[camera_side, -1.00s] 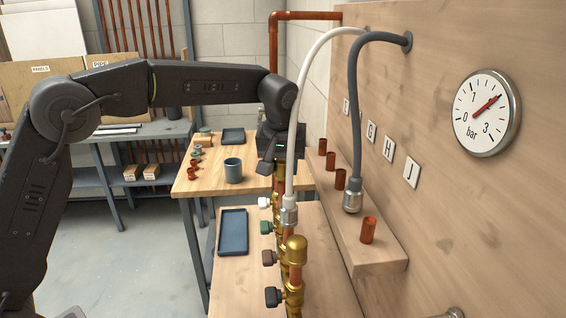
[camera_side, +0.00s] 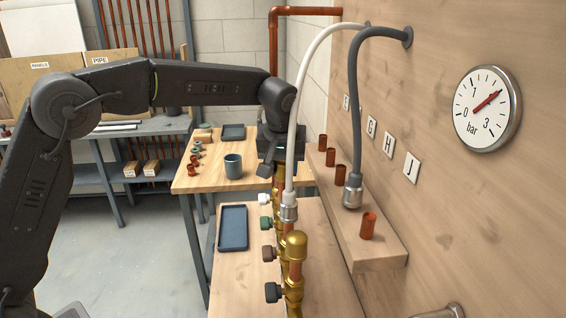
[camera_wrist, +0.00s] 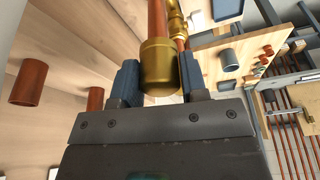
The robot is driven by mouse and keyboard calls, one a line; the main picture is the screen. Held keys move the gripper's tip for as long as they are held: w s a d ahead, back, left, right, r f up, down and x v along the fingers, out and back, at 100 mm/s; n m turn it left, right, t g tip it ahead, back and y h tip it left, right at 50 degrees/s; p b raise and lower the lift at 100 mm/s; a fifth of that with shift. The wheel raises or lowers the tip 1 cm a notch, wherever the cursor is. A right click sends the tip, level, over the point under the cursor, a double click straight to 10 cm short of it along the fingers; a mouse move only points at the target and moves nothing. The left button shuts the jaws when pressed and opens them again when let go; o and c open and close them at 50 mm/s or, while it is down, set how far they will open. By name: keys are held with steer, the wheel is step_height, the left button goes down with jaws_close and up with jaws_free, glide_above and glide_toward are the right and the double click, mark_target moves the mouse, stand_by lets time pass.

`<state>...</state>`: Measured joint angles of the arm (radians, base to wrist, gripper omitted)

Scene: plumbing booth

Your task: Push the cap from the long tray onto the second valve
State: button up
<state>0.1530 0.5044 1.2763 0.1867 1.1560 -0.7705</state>
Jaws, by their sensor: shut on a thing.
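A brass cap (camera_wrist: 158,72) sits between the two blue fingers of my gripper (camera_wrist: 158,84) in the wrist view. The gripper is shut on it. A copper pipe (camera_wrist: 157,20) is in line with the cap's far end; how far the cap sits on it cannot be told. In the side view my gripper (camera_side: 276,170) points down over the far end of the valve row, and the cap is hidden there. The row has white (camera_side: 265,198), green (camera_side: 266,223), brown (camera_side: 268,254) and black (camera_side: 273,292) handles. The long blue tray (camera_side: 233,245) looks empty.
A white hose (camera_side: 297,125) ends at the row, close to my gripper. A grey hose (camera_side: 356,100) hangs over the shelf (camera_side: 370,258) with copper stubs. The nearest valve carries a brass cap (camera_side: 296,243). A cup (camera_side: 233,166) stands on the back table.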

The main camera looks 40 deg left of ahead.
steer(key=shift+f, duration=1.75)
steer(key=o, duration=1)
steer(key=shift+r, duration=0.1)
steer(key=v, duration=1.3)
steer(key=shift+r, duration=0.4)
step_height(320, 180, up, 6)
glide_above(283, 178)
steer(key=s, duration=0.2)
steer(key=shift+w+d, duration=0.15)
steer(key=shift+d, duration=0.2)
